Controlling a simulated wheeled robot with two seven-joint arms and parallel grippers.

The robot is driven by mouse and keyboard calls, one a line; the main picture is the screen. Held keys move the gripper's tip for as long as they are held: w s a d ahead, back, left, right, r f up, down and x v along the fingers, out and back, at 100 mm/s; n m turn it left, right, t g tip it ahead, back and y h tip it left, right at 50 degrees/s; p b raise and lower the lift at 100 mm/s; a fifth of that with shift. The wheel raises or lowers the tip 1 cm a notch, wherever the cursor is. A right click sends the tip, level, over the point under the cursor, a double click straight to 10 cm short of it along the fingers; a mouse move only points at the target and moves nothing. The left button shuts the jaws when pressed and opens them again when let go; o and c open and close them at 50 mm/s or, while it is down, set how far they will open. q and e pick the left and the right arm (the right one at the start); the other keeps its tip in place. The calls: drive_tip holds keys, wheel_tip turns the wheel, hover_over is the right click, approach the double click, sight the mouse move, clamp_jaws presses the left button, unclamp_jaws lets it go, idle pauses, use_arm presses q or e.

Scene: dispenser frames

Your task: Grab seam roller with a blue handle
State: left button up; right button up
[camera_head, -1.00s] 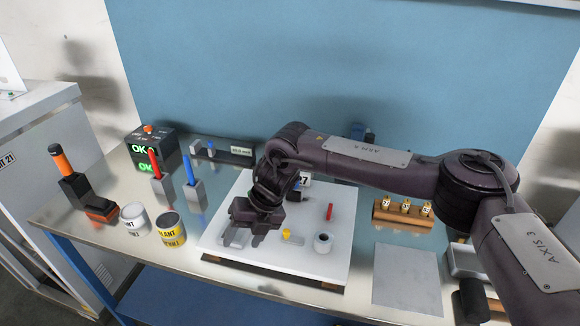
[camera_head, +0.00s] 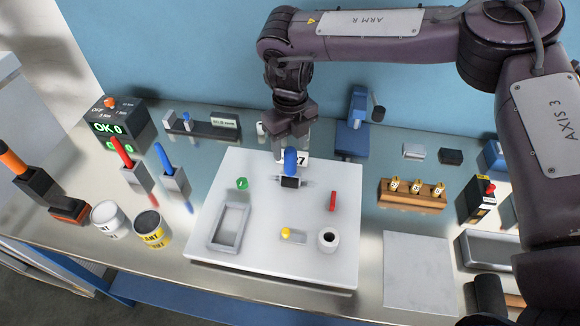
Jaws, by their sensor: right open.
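A blue handle (camera_head: 164,158) stands upright in a grey holder (camera_head: 176,184) on the left of the bench; whatever is at its lower end is hidden in the holder. A blue rounded piece with a dark block (camera_head: 290,162) stands at the back of the white board, just below my right gripper. Which of the two is the seam roller I cannot tell. My right gripper (camera_head: 291,143) points down, open, at the board's back edge; whether its fingers touch the blue piece is unclear. My left gripper is not in view.
A red-handled tool (camera_head: 122,152) stands beside the blue handle, an orange-handled one (camera_head: 12,158) further left. Two cans (camera_head: 109,218) stand in front. A wooden rack (camera_head: 411,199) stands right.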

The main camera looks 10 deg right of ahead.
sight(291, 150)
wheel_tip(291, 150, down, 4)
drive_tip(key=shift+r+p, duration=0.2)
drive_tip(key=shift+p, duration=0.9)
drive_tip(key=shift+w+f, duration=0.1)
drive_tip(key=shift+f, duration=0.45)
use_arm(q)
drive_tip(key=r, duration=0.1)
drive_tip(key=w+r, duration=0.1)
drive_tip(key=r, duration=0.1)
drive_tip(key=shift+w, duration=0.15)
use_arm(e)
clamp_jaws()
